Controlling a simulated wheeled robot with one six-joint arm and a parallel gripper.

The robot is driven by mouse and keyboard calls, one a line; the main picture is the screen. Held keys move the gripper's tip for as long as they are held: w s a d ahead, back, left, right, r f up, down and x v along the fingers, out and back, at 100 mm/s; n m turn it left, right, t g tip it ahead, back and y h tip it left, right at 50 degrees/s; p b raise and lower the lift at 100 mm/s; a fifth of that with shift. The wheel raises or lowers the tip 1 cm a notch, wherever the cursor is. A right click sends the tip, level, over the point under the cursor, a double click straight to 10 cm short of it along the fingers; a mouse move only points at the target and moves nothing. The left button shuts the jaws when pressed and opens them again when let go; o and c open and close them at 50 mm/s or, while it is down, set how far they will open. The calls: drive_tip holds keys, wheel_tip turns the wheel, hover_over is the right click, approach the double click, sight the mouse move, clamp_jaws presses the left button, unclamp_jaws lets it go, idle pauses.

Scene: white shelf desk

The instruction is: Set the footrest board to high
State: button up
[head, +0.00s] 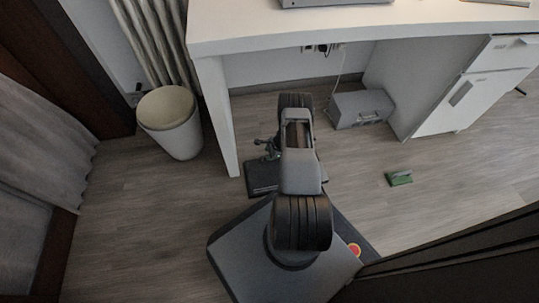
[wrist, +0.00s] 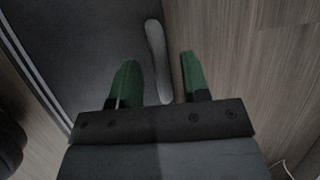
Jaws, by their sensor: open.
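The footrest board (head: 262,178) is a dark flat panel on the floor by the desk's left leg, partly hidden by my arm in the head view. In the wrist view its dark surface (wrist: 85,50) fills the upper left. A pale grey rounded bar (wrist: 155,45) lies along the board's right edge. My gripper (wrist: 158,62) has green fingertips and is open. In the picture, its fingers lie on either side of the bar; I cannot tell whether they touch it. The board's height setting cannot be read.
The white desk (head: 213,110) stands over this area, its left leg close to the board. A white bin (head: 172,125) is at the left. A grey box (head: 360,108) sits under the desk, and a small green object (head: 398,177) lies on open floor at the right.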

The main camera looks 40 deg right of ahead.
drive_tip(key=shift+c, duration=0.2)
clamp_jaws()
idle(0.3)
